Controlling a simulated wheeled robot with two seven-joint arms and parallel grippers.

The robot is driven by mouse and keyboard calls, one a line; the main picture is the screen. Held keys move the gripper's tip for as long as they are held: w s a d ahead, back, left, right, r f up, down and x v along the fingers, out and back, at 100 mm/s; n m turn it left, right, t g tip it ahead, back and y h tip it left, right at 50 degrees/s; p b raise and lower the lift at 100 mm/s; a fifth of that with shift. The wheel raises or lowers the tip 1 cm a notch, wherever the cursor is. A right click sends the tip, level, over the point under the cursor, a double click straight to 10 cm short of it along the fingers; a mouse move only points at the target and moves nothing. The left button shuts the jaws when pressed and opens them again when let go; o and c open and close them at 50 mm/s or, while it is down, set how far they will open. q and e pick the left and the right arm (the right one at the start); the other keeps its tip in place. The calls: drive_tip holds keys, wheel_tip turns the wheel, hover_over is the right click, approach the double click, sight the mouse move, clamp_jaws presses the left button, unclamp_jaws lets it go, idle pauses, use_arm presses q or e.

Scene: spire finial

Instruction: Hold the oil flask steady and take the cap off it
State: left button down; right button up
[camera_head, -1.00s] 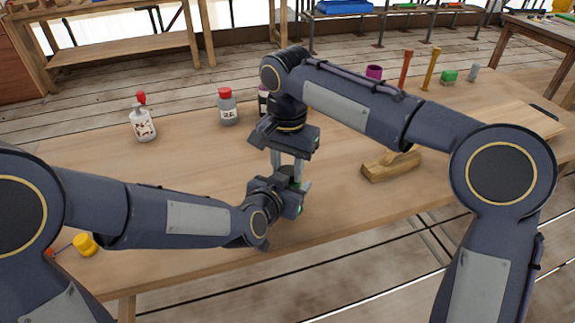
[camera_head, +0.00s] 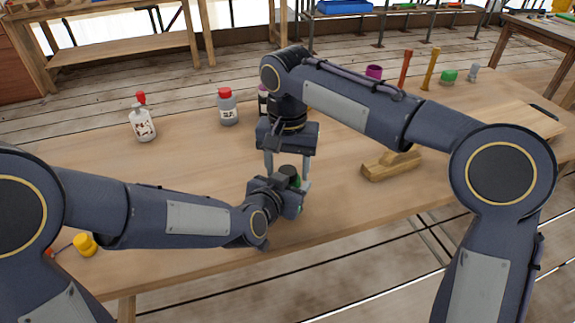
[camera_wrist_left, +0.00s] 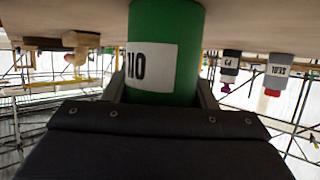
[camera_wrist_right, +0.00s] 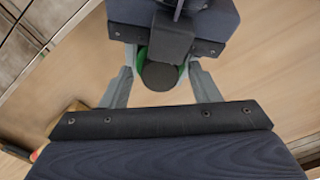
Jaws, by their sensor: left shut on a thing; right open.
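The oil flask is a green cylinder (camera_wrist_left: 165,50) with a white label, close up in the left wrist view. My left gripper (camera_wrist_left: 161,90) is shut around its body, a finger on each side. In the head view my left gripper (camera_head: 293,199) mostly hides the flask. A dark round cap (camera_wrist_right: 160,76) sits on the flask top, and it also shows in the head view (camera_head: 289,171). My right gripper (camera_head: 287,174) points down over the cap. Its fingers are open on either side of the cap, with gaps visible in the right wrist view (camera_wrist_right: 161,74).
Behind the arms stand a white red-capped bottle (camera_head: 142,125) and a grey red-capped bottle (camera_head: 227,108); another bottle (camera_head: 263,101) is partly hidden. A wooden block tool (camera_head: 391,166) lies right of the grippers. A yellow object (camera_head: 84,244) is at the front left.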

drive_tip(key=shift+r, duration=2.25)
use_arm(q)
drive_tip(key=c, duration=0.5)
unclamp_jaws()
